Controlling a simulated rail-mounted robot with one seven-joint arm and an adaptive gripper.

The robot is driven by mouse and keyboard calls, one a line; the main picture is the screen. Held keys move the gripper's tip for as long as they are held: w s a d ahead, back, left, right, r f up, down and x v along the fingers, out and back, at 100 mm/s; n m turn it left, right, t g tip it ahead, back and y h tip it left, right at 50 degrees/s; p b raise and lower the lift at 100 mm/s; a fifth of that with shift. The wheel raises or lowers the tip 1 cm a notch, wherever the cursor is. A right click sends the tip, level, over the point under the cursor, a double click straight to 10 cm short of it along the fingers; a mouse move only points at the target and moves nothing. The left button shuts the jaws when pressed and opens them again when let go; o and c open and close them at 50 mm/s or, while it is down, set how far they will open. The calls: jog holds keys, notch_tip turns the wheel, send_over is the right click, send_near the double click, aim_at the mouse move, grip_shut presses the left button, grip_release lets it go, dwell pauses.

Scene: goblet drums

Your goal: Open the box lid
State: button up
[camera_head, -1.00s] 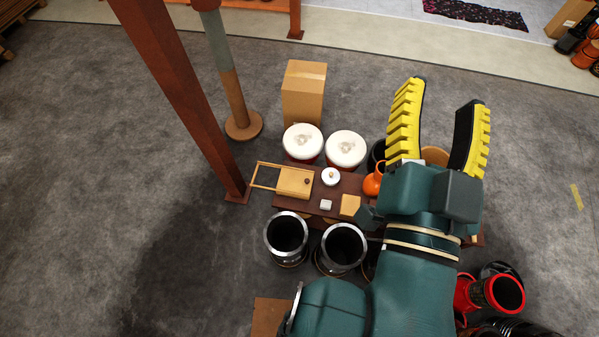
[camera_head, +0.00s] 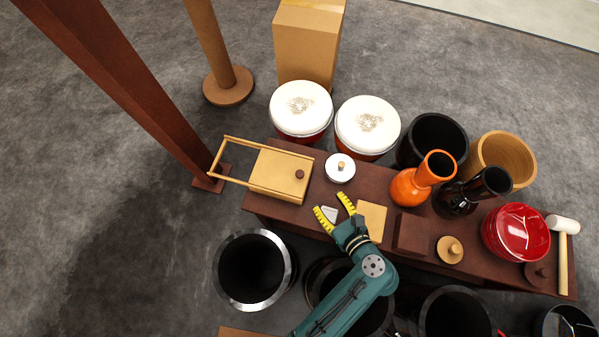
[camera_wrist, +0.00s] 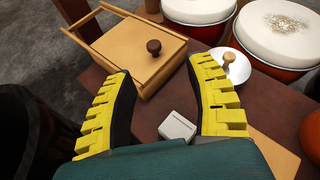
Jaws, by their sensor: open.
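A light wooden box (camera_head: 270,172) with a flat lid and a dark round knob (camera_head: 300,174) lies on the left end of a dark red-brown table. Two rails joined by a crossbar (camera_head: 217,162) stick out from its left side. In the wrist view the box (camera_wrist: 133,62) and its knob (camera_wrist: 153,46) are beyond my fingertips, and the lid covers the box top. My gripper (camera_head: 331,203) is open and empty, to the lower right of the box. It also shows in the wrist view (camera_wrist: 163,67), with yellow ribbed fingers spread, not touching the knob.
A small pale block (camera_wrist: 177,127) lies between and below my fingers. A white round lid with a knob (camera_head: 340,168) is right of the box. White-topped drums (camera_head: 301,108) stand behind the table. An orange goblet drum (camera_head: 410,187) stands right. A red post (camera_head: 130,90) rises left.

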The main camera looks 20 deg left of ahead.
aim_at(300, 174)
jog(key=shift+m+y, duration=0.3)
jog(key=shift+m, duration=0.4)
jog(key=f+b+x, duration=0.1)
jog(key=b+x, duration=0.2)
jog(key=x, duration=0.2)
jog(key=s+f+b+x, duration=0.1)
jog(key=b+x, duration=0.2)
jog(key=x, duration=0.3)
jog(key=f+b+x, duration=0.1)
jog(key=b+x, duration=0.2)
jog(key=x, duration=0.2)
jog(key=shift+s+a+f, duration=0.15)
jog(key=shift+s+f, duration=0.05)
jog(key=shift+f, duration=0.05)
jog(key=shift+w+a, duration=0.3)
jog(key=shift+a, duration=0.1)
jog(key=shift+c, duration=0.5)
